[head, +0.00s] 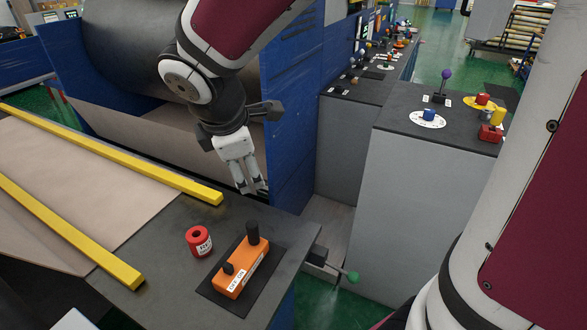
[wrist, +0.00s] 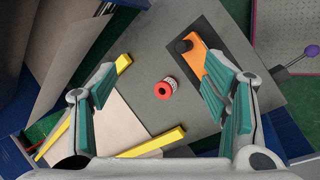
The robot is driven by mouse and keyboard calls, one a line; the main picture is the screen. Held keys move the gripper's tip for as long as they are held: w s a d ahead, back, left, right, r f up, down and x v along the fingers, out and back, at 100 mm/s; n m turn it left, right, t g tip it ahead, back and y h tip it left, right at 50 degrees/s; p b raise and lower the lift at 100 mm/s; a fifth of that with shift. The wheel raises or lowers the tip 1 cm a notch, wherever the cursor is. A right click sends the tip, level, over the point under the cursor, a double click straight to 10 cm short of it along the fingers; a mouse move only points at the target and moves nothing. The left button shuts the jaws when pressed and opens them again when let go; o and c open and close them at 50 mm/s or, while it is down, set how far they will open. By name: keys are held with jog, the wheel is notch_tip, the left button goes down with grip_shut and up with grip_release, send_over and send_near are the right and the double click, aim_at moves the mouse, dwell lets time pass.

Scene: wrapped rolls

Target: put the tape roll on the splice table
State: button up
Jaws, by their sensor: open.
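A small red roll with a white printed label (head: 199,242), which looks like the tape roll, stands on the dark grey tabletop (head: 180,215), left of an orange tool. I cannot tell for sure that this tabletop is the splice table. In the wrist view the red roll (wrist: 163,90) lies between and beyond my fingers, with the tabletop (wrist: 195,125) around it. My gripper (head: 255,190) points down beyond the table's far edge in the head view, above the surface and apart from the roll. In the wrist view my gripper (wrist: 160,78) is open and empty.
The orange tool (head: 242,267) with black knobs sits on a black mat beside the roll. Two yellow bars (head: 115,155) flank a brown sheet (head: 70,180) at left. Grey cabinets (head: 410,180) stand further right.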

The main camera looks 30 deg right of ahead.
jog(key=s+d+r+m+y, duration=0.1)
jog(key=s+r+m, duration=0.2)
jog(key=s+m, duration=0.5)
jog(key=s+d+r+m+t+y, duration=0.1)
jog(key=s+d+r+m+y, duration=0.1)
jog(key=s+m, duration=0.6)
jog(key=shift+s+v, duration=0.25)
jog(key=shift+v, duration=0.9)
